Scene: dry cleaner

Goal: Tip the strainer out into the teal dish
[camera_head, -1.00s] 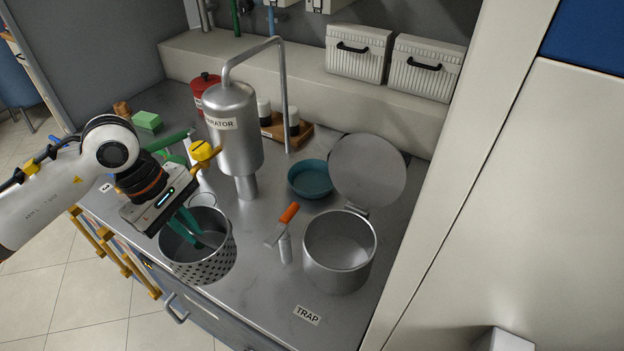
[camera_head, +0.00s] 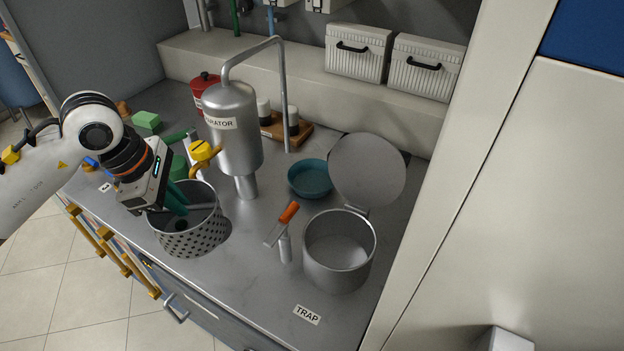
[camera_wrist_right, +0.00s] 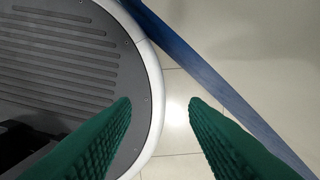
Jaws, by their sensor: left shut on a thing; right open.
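The strainer (camera_head: 198,240), a perforated metal basket, is at the left of the counter in the head view. My left gripper (camera_head: 178,203) reaches over its rim with green fingers and is shut on it. The exact grip point is partly hidden. The strainer leans slightly; I cannot tell how far it is off the counter. Something dark shows inside, too unclear to name. The teal dish (camera_head: 310,190) stands on the counter to the right, behind the trap. My right gripper (camera_wrist_right: 160,102) shows only in the right wrist view, open and empty above the floor.
The metal separator (camera_head: 236,140) with its bent pipe stands between strainer and dish. The open trap pot (camera_head: 325,277), its raised round lid (camera_head: 367,172) and an orange-handled valve (camera_head: 289,212) are on the right. A yellow knob (camera_head: 203,150) is close behind the strainer.

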